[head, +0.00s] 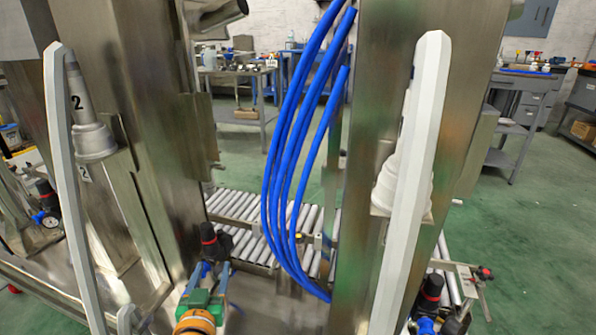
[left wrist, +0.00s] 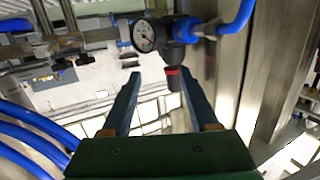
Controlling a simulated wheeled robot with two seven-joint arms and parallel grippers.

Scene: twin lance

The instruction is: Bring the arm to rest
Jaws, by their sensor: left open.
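My left gripper (head: 208,270) has a green body and blue fingers. It shows low in the head view, left of the middle, near the foot of the left steel column (head: 155,110). In the left wrist view its fingers (left wrist: 160,74) are spread with nothing gripped between them. A black regulator (left wrist: 185,30) with a red band and a round gauge (left wrist: 146,36) shows beyond the fingertips, closest to the right finger. I cannot tell how far off it is. My right gripper is not in view.
Blue hoses (head: 290,160) hang between the left column and the right steel column (head: 360,130). A roller conveyor (head: 235,205) lies behind. A grey cone (head: 92,140) marked 2 sits at left, another pale cone (head: 388,190) at right. Green floor (head: 520,240) is open at right.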

